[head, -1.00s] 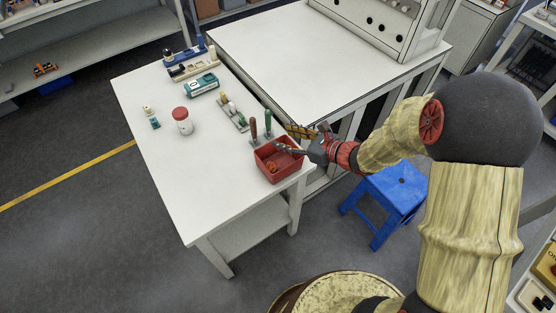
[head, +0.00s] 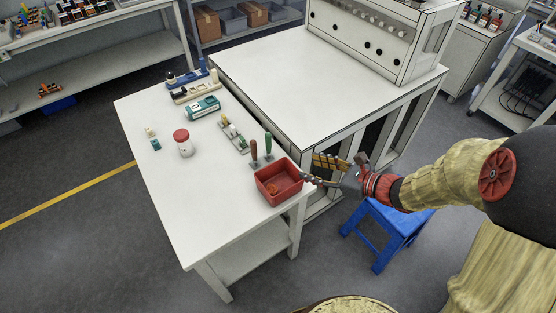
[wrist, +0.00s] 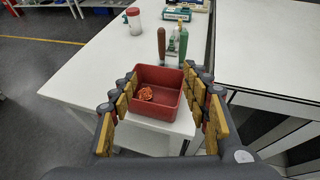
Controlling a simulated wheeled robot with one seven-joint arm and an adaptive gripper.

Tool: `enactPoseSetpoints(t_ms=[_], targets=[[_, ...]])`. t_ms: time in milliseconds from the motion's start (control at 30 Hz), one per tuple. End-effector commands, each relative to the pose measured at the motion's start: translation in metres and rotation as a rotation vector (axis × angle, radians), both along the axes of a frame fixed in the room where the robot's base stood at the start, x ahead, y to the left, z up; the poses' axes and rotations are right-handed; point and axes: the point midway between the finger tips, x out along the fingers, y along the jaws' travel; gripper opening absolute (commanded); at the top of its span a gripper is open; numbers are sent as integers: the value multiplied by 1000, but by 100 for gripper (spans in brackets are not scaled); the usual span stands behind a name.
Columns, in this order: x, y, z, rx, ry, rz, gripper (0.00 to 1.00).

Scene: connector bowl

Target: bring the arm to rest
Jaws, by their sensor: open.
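My gripper (head: 328,172) is open and empty, just off the right side of the red bowl, past the table's edge in the head view. In the wrist view my gripper (wrist: 160,100) has its two fingers wide apart, with the red bowl (wrist: 168,75) showing between them from behind. The square red bowl (head: 279,181) stands on the near right corner of the white table (head: 205,215). An orange connector (wrist: 146,94) lies inside it.
Two screwdrivers with brown and green handles (head: 267,146) stand upright behind the bowl. A red-lidded jar (head: 183,143), a teal device (head: 202,108) and small parts are on the table. A larger white bench (head: 290,65) adjoins at right. A blue stool (head: 385,228) stands below my arm.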

Motion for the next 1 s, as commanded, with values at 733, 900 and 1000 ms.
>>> enactPoseSetpoints(t_ms=[733, 900, 1000], targets=[[-142, 2, -21, -624, -279, 829, 47], [-182, -32, 3, -953, -452, 1201, 47], [-195, -58, 27, -1169, -549, 1401, 47]])
